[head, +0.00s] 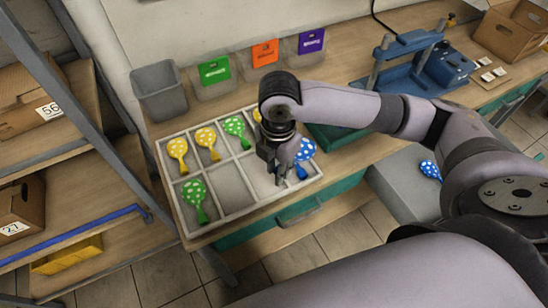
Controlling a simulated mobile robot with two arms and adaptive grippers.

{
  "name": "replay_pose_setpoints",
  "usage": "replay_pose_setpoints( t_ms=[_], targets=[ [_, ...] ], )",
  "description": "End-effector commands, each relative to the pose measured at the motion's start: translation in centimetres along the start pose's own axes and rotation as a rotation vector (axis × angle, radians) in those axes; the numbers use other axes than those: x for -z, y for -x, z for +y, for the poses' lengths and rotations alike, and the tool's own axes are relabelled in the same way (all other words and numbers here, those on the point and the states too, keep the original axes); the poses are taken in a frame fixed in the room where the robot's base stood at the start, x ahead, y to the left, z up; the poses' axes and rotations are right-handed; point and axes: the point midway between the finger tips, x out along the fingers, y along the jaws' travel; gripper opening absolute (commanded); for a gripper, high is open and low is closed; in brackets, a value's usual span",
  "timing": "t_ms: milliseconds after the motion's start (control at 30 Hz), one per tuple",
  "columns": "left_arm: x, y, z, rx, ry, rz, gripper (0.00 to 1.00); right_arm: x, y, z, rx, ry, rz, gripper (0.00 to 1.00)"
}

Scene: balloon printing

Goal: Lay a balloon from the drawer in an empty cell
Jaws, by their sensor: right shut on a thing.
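A pale divided tray (186,236) lies on the bench. Its back row holds two yellow dotted balloons (207,140), a green one (236,127) and a yellow one mostly hidden by my arm. A green balloon (195,196) lies in the front-left cell. The front cell beside it (232,186) is empty. My right gripper (291,177) points down over the right part of the tray, shut on a blue dotted balloon (306,150). Whether this balloon touches the tray is unclear. Another blue balloon (431,170) lies in the grey open drawer (393,187). My left gripper is out of view.
A grey bin (159,90) and bins with green (214,70), orange (265,53) and purple (311,41) labels stand behind the tray. A blue press (415,62) and a cardboard box (511,30) are at the back right. Shelving with boxes (20,207) borders the left.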

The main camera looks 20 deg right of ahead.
Motion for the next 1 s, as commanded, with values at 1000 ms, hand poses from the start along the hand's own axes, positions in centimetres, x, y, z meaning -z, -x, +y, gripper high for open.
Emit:
replay_pose_setpoints(
  t_ms=[1000],
  targets=[
    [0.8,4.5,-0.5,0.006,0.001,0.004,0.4,0.3,-0.8,0.6,0.008,1.278,-0.015,0.11]
  ],
)
